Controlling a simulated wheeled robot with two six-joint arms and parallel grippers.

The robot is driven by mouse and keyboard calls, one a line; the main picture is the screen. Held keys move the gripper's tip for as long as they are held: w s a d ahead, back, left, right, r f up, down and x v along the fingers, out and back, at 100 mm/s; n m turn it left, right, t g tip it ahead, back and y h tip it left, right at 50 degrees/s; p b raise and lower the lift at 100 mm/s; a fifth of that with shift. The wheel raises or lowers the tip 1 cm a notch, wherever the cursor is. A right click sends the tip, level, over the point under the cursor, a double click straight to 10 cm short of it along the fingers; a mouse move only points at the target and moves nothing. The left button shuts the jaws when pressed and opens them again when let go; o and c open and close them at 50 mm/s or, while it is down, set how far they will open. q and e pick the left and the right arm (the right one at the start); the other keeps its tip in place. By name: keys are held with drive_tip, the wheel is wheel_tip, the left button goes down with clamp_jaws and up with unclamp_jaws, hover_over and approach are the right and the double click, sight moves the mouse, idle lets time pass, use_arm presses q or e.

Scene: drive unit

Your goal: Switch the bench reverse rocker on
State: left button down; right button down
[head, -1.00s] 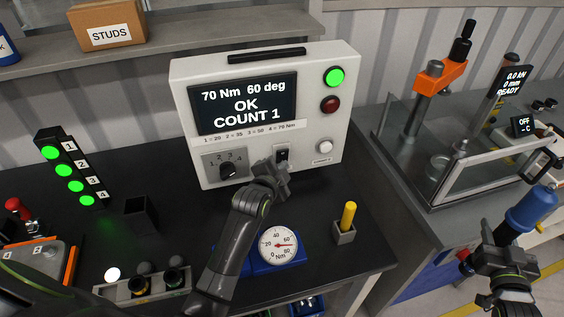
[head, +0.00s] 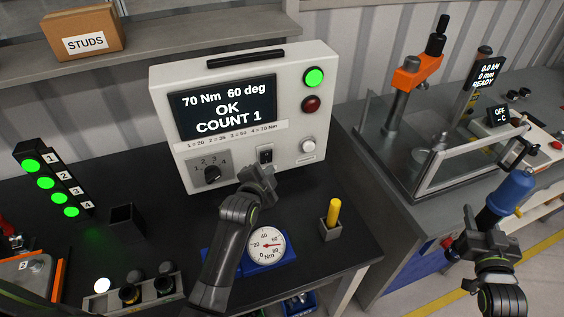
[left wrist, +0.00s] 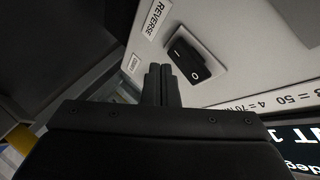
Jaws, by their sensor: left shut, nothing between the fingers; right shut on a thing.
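The reverse rocker (head: 265,155) is a small black switch low on the front of the white controller box (head: 235,75). In the left wrist view the rocker (left wrist: 188,57) shows its I and O marks beside a REVERSE label (left wrist: 157,18); which end is pressed in I cannot tell. My left gripper (head: 264,174) is shut and empty, just below the rocker. In the left wrist view its closed fingertips (left wrist: 161,70) are close to the rocker; contact is unclear. My right gripper (head: 485,238) is shut on a blue cylindrical tool (head: 512,192) at the right.
A numbered selector knob (head: 212,173) is left of the rocker. A round gauge (head: 266,246) and a yellow-handled item in a holder (head: 333,213) stand in front on the black bench. A clear-guarded press (head: 440,170) stands right.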

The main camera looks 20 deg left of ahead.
use_arm(q)
drive_tip(key=s+d+p, duration=0.1)
drive_tip(key=s+p, duration=0.1)
drive_tip(key=s+d, duration=0.1)
drive_tip(key=s, duration=0.1)
drive_tip(key=shift+d+r+p, duration=0.35)
drive_tip(key=shift+r+p, duration=0.05)
drive_tip(key=shift+s, duration=0.1)
